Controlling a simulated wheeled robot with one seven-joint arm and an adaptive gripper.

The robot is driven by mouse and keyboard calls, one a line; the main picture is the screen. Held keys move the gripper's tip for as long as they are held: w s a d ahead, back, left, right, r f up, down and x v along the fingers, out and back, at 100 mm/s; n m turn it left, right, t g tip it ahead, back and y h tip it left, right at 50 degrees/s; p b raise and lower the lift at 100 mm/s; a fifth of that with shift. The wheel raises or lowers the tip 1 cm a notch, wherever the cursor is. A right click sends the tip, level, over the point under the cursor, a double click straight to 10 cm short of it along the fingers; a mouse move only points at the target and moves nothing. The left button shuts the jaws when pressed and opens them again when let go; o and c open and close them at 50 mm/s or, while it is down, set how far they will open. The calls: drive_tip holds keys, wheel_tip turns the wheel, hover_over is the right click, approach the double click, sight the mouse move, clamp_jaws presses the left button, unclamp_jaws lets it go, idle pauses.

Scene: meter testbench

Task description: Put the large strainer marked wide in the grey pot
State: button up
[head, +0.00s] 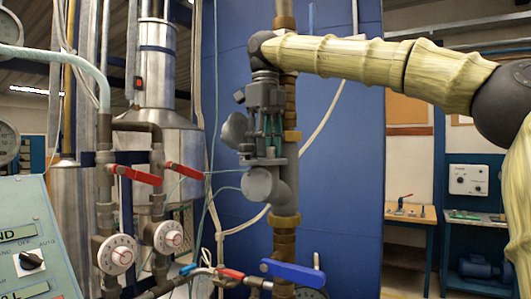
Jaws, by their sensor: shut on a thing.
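My gripper (271,127) points down in front of the blue panel, near the upright pipe. Its fingers are shut on a grey fitting (262,185) with a rounded barrel just below them. The fitting overlaps the pipe in the picture, and I cannot tell whether it touches it. I see no lettering on it, so I cannot tell whether it is the strainer marked wide. No grey pot can be made out in the head view.
An upright pipe (285,244) with brass joints stands behind my gripper. Red-handled valves (136,175) and dials are at left, and a blue lever (293,273) is below. A wooden bench (411,213) and a grey bench (476,220) stand at the back right.

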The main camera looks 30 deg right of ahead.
drive_tip(key=shift+r, duration=0.1)
drive_tip(key=o, duration=0.8)
drive_tip(key=shift+o, duration=0.2)
wheel_tip(320, 180, up, 12)
drive_tip(key=p, duration=0.3)
